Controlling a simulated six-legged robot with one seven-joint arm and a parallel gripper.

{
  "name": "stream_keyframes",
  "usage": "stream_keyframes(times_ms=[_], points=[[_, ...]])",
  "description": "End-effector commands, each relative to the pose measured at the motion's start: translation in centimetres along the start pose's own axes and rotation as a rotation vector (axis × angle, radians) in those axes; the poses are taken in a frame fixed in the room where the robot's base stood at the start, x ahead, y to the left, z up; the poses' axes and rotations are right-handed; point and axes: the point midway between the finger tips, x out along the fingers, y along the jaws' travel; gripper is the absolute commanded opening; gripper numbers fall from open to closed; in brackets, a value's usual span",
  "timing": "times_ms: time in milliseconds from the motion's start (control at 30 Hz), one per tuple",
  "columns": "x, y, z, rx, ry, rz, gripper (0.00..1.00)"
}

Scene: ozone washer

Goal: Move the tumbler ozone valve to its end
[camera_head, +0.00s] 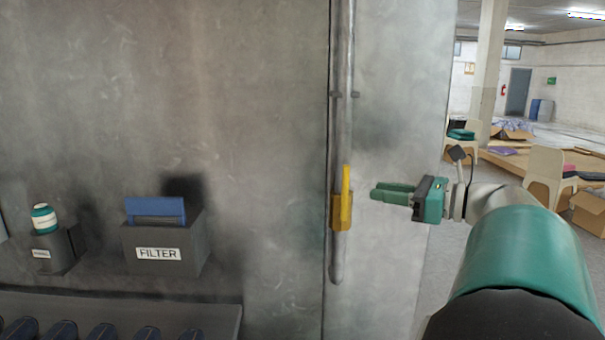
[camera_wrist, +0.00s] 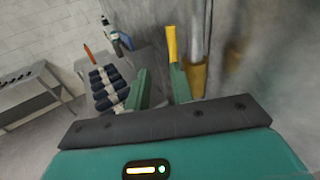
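The ozone valve (camera_head: 341,210) is a yellow fitting on a grey vertical pipe, with a yellow lever (camera_head: 346,185) standing upright on it. My gripper (camera_head: 377,191) is just right of the valve in the head view, its green fingers pointing left at about lever height, with a small gap visible between. In the wrist view my gripper (camera_wrist: 160,72) has its two fingers apart with nothing held between them. There the lever (camera_wrist: 172,43) shows just beyond the right fingertip, and the valve body (camera_wrist: 195,78) is to the right of it. I cannot tell whether finger and lever touch.
The pipe (camera_head: 341,130) runs along a grey concrete wall. A box labelled FILTER (camera_head: 158,245) with a blue handle and a smaller holder with a white-and-green bottle (camera_head: 44,219) are at the left. Free floor, chairs and cartons (camera_head: 590,212) are far right.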

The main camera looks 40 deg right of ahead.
Motion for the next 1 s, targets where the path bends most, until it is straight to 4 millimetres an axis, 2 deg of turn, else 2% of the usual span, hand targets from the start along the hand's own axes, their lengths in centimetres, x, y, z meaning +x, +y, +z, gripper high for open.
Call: stream_keyframes(times_ms=[33, 100, 267, 367, 800, 1000], points=[[-1.0, -0.9, 0.2, 0.025, -0.024, -0.02, 0.23], [-1.8, -1.5, 0.7, 0.046, -0.049, -0.034, 0.23], [-1.3, -1.9, 0.9, 0.057, -0.063, -0.037, 0.23], [0.1, -2.0, 1.0, 0.056, -0.062, -0.036, 0.23], [8.6, -2.6, 1.4, 0.055, -0.06, -0.035, 0.23], [11.0, -2.8, 1.6, 0.055, -0.06, -0.037, 0.23]])
